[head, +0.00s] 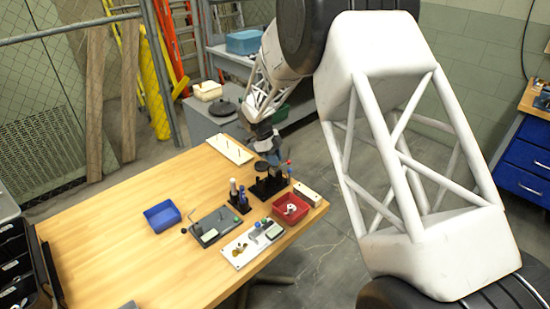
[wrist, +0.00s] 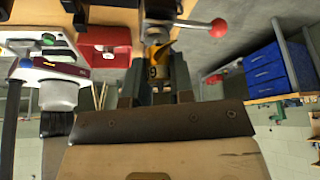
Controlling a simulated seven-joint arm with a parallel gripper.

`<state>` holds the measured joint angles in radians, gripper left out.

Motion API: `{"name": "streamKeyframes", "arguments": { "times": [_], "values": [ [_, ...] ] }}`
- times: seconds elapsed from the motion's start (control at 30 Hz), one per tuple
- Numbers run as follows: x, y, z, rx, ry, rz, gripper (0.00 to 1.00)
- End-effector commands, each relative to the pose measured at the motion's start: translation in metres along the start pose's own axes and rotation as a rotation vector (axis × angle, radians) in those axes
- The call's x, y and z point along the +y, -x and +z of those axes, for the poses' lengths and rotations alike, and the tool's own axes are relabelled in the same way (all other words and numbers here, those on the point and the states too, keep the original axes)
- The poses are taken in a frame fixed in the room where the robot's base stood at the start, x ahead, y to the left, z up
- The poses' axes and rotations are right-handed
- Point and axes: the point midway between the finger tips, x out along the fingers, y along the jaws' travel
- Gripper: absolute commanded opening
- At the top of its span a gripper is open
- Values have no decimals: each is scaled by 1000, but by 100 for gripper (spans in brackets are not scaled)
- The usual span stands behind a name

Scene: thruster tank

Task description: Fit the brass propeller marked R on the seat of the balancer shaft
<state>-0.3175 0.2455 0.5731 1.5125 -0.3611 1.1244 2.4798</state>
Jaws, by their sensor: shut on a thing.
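In the wrist view my gripper (wrist: 155,82) is shut on a brass propeller (wrist: 156,58). A dark mark shows on the brass, but I cannot read it surely. Just beyond the propeller is a grey metal part of the balancer (wrist: 160,12), with a lever ending in a red ball (wrist: 218,27). I cannot tell whether propeller and shaft touch; the seat is hidden. In the head view my gripper (head: 271,158) is over the black balancer stand (head: 268,187) at the table's far right, and the propeller is too small to make out.
A red tray (head: 302,208) holding small parts, a white block (head: 307,194) and a white board (head: 237,256) stand close to the balancer. A dark plate fixture (head: 210,234), a bottle rack (head: 239,204), a blue tray (head: 162,216) and a pegged board (head: 225,147) are further left. The near-left table is clear.

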Motion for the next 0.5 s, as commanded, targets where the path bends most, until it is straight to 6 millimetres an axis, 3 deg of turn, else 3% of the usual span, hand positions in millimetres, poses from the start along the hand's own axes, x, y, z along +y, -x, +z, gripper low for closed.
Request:
{"name": "streamKeyframes", "arguments": {
  "times": [0.5],
  "values": [
    [0, -8, 3, 0, 0, 0, 0]
  ]
}}
